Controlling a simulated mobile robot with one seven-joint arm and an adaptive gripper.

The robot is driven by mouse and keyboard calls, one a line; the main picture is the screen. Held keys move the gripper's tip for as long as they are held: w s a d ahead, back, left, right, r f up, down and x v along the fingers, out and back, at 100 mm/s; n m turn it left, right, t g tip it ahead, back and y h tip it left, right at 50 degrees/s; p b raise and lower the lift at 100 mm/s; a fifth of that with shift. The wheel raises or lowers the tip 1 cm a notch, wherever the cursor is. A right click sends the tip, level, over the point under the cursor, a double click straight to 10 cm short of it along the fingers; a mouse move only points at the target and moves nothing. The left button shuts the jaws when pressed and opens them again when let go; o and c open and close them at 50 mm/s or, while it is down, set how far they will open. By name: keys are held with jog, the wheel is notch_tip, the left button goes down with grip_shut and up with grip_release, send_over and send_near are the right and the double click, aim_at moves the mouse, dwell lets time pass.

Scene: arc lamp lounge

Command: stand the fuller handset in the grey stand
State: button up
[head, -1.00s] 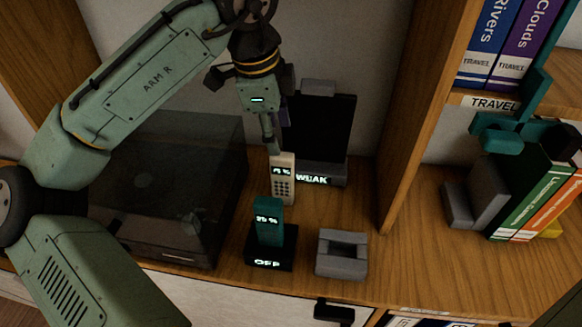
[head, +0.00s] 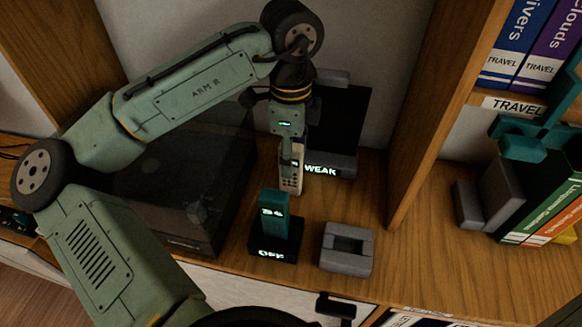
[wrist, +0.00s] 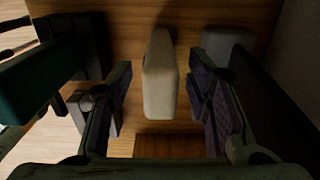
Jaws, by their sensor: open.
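The cream handset (head: 290,181) appears to stand upright on the wooden shelf, beside the base of a black panel. Its screen is partly hidden by my gripper; earlier it showed a percentage in the seventies. My gripper (head: 290,158) is over its upper part, jaws open. In the wrist view the cream handset (wrist: 160,75) lies between the two open fingers, with gaps on both sides. The teal handset (head: 273,214) stands in a black stand (head: 274,246) marked OFF, its screen in the thirties. The grey stand (head: 347,262) is empty, to the right of the black one.
A black panel marked WEAK (head: 340,120) stands close behind the cream handset. A dark, clear-lidded box (head: 185,190) is on the left. A wooden upright (head: 440,110) and books (head: 545,195) are on the right. The shelf's front edge is just before the stands.

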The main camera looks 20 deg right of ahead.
aim_at(293, 186)
jog(key=shift+f, duration=1.55)
jog(key=shift+c, duration=0.2)
grip_shut()
